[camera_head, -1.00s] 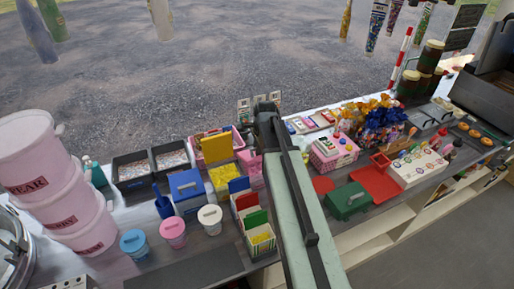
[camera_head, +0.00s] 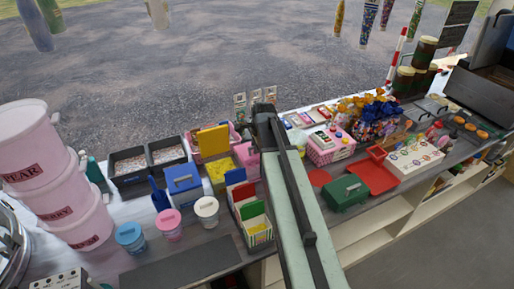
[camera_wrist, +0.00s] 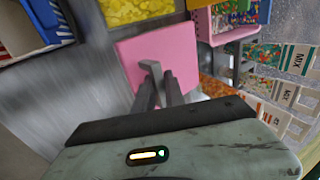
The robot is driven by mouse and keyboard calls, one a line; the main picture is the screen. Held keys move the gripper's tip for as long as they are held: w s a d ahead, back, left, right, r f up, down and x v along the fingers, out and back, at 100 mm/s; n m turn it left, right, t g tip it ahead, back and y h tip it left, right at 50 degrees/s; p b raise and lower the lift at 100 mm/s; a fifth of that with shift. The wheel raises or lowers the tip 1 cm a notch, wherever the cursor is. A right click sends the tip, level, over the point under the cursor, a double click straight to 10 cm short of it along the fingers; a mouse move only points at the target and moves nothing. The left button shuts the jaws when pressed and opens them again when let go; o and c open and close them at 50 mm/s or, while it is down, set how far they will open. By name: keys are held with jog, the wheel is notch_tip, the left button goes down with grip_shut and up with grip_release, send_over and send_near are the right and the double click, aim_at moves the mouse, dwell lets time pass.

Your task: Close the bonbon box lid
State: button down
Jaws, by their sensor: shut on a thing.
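My gripper (camera_wrist: 156,78) is shut in the wrist view, its fingers at the lower edge of a flat pink lid (camera_wrist: 137,48). The lid appears gripped there, though the fingers hide the contact. Orange sweets (camera_wrist: 213,87) show just right of the fingers, apparently in the box that belongs to this lid. In the head view my arm comes up from the bottom, and the pink lid (camera_head: 246,161) stands raised just left of it. My arm hides most of the box and the fingertips there. No label tells which box is for bonbons.
Close by stand boxes with raised red and green lids (camera_head: 251,209). A pink dotted box (camera_head: 330,150) and a green box (camera_head: 344,193) stand right of my arm.

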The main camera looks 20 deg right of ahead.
aim_at(259, 157)
jog(key=s, duration=0.1)
jog(key=s+f+g, duration=0.1)
jog(key=s, duration=0.1)
jog(key=shift+s+f+g, duration=0.1)
jog(key=shift+f+g, duration=0.2)
jog(key=shift+g, duration=0.1)
jog(key=shift+f, duration=0.1)
jog(key=shift+s+f+b, duration=0.1)
jog(key=shift+f+b, duration=0.1)
jog(key=shift+b, duration=0.25)
jog(key=c, duration=2.2)
grip_release()
jog(key=shift+b+x, duration=0.45)
jog(key=shift+x, duration=0.35)
jog(key=c, duration=2)
grip_release()
jog(key=shift+s+a+r, duration=0.1)
jog(key=shift+r, duration=0.05)
jog(key=shift+c, duration=0.2)
jog(key=o, duration=0.6)
jog(key=shift+o, duration=0.2)
jog(key=shift+w+f, duration=0.2)
jog(key=shift+w, duration=0.1)
jog(key=shift+s+a, duration=0.1)
jog(key=shift+s, duration=0.05)
